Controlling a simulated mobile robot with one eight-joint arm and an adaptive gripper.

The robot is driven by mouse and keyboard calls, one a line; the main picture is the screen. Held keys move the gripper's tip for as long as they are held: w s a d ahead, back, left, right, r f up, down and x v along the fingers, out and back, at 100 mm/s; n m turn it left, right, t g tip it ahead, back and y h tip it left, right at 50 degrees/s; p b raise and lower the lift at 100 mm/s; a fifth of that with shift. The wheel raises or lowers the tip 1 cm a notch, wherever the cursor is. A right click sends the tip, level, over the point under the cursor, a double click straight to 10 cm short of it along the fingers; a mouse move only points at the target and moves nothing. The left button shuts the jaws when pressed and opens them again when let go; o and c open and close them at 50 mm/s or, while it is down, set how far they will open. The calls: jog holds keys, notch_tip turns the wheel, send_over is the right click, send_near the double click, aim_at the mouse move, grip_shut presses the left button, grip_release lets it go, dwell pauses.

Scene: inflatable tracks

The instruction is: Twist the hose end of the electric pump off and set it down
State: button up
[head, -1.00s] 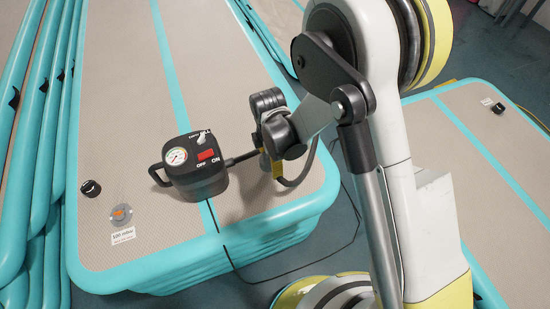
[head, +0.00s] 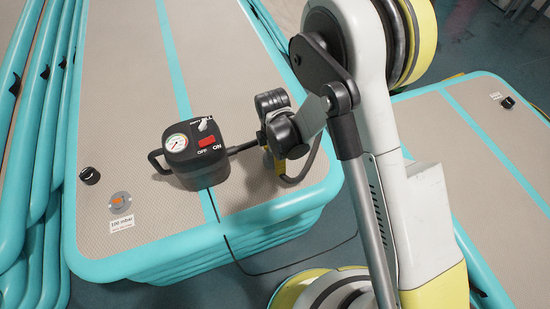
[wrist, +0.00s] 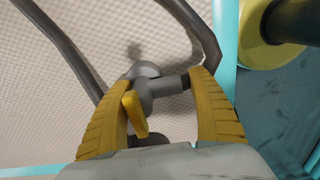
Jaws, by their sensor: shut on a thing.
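The black electric pump (head: 193,165), with a round gauge and a red switch, stands on the beige and turquoise inflatable track (head: 128,60) in the head view. Its dark hose (head: 243,148) runs right toward my gripper and also shows in the wrist view (wrist: 205,35). The grey hose end (wrist: 146,88), with a yellow lever (wrist: 134,112), lies between the yellow fingers of my gripper (wrist: 160,80) in the wrist view. My gripper is shut on it, close above the track near its right edge. In the head view my wrist hides most of the fingers.
A valve cap (head: 90,175) and an orange-centred valve (head: 120,200) sit at the track's front left. Another track (head: 460,150) lies at the right. A thin cable (head: 300,266) trails on the floor.

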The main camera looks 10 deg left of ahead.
jog(key=shift+f, duration=0.5)
jog(key=o, duration=1.3)
